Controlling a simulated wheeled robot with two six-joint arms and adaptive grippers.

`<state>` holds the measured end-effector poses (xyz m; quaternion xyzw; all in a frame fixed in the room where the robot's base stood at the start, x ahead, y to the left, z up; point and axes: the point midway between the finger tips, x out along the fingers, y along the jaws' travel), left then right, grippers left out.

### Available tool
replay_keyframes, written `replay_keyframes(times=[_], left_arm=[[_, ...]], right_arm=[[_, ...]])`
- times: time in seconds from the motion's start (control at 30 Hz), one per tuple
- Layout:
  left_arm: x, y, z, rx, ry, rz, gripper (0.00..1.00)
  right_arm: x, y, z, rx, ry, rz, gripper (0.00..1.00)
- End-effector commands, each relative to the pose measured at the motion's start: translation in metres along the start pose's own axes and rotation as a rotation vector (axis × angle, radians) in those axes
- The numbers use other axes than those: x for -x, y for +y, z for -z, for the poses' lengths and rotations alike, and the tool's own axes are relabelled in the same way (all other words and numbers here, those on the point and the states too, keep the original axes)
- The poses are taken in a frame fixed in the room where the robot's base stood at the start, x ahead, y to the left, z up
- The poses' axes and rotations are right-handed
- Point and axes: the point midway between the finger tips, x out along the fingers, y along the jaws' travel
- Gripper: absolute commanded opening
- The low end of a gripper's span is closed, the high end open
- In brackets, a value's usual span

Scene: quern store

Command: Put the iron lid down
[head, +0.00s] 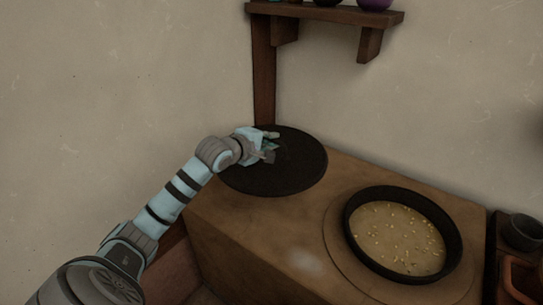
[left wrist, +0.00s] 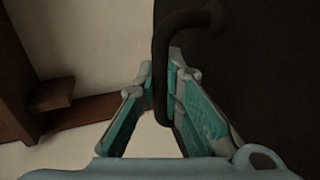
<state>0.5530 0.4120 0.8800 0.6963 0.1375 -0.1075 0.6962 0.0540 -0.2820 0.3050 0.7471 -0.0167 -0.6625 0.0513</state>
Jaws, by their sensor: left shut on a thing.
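The iron lid (head: 290,182) is a flat, dark round disc at the back left of the brown stove block (head: 255,222). It covers the far-left corner, and part of it reaches past the left edge. I cannot tell whether it rests on the top or is held just above. My left gripper (head: 270,148) is shut on its bar handle, over the middle of the lid. In the left wrist view the dark bent handle (left wrist: 161,85) runs between the fingers, with the lid's dark face (left wrist: 255,60) behind. My right gripper is out of view.
A dark round pan (head: 400,197) with pale, speckled food sits in a ring at the stove's right. Bare stove top lies between lid and pan. A wooden shelf (head: 340,14) with small vessels hangs above. A dark bowl (head: 523,231) and an orange container (head: 518,282) stand far right.

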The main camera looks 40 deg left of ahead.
Motion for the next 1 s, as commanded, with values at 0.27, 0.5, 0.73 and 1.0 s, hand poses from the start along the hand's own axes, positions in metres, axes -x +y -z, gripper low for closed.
replay_keyframes(times=[0.27,0.5,0.73,1.0], left_arm=[[-0.032,-0.088,-0.001,-0.001,-0.002,-0.005,0.00],[-0.044,-0.119,-0.002,-0.004,-0.002,-0.008,0.00],[-0.055,-0.152,-0.002,-0.003,-0.002,-0.006,0.00],[-0.056,-0.153,-0.002,-0.004,-0.002,-0.008,0.00]], right_arm=[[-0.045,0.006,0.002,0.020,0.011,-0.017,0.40],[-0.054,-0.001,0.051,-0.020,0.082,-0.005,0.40],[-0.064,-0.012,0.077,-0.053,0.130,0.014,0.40],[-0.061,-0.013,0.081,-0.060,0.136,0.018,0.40]])
